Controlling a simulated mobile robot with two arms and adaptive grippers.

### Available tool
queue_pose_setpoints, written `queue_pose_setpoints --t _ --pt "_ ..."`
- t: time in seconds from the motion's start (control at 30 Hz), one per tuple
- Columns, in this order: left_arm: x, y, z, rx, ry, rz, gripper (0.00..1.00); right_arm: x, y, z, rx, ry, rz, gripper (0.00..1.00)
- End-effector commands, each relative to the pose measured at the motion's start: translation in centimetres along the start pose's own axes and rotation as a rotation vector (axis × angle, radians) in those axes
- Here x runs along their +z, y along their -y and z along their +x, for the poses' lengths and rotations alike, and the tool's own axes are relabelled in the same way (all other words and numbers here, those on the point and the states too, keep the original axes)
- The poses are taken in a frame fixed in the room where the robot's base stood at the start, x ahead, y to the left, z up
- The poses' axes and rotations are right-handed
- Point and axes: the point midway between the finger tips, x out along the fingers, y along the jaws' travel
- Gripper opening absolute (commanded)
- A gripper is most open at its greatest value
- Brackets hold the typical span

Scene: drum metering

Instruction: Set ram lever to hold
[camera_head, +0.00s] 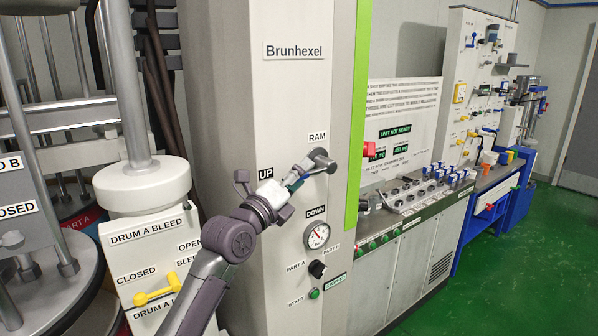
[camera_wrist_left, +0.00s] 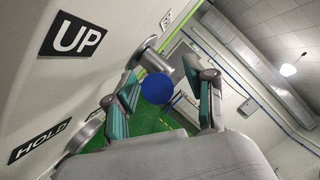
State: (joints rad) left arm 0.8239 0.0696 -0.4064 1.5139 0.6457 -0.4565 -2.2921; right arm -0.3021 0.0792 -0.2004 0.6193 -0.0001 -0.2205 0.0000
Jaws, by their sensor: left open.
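The ram lever's grey hub (camera_head: 321,158) is on the white cabinet front, under the RAM label. Its arm runs down and left toward my left gripper (camera_head: 291,186). In the left wrist view a round blue knob (camera_wrist_left: 157,88) shows between the open fingers of my left gripper (camera_wrist_left: 165,92), with grey metal of the lever behind it. I cannot tell whether the fingers touch it. The UP label (camera_head: 266,173) is left of the gripper and the DOWN label (camera_head: 316,211) is below it. The HOLD label (camera_wrist_left: 40,140) shows only in the left wrist view. My right gripper is not seen.
Below the lever are a round gauge (camera_head: 317,235), a black selector knob (camera_head: 317,269) and a green button (camera_head: 314,293). A red part (camera_head: 369,148) is right of the cabinet's green edge. A drum bleed box (camera_head: 150,245) with a yellow lever (camera_head: 155,290) stands at left.

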Motion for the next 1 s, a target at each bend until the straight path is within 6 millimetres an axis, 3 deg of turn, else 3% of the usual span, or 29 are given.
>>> queue_pose_setpoints --t 0.23,0.57,1.0 --pt "-0.02 -0.03 0.05 0.000 0.000 0.000 0.55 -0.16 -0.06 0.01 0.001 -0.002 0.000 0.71" --pt "-0.02 -0.05 0.03 0.001 0.000 0.000 0.01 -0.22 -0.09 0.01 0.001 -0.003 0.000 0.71" --pt "0.04 -0.52 -0.25 -0.007 0.006 -0.003 0.00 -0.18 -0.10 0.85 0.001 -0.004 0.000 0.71"
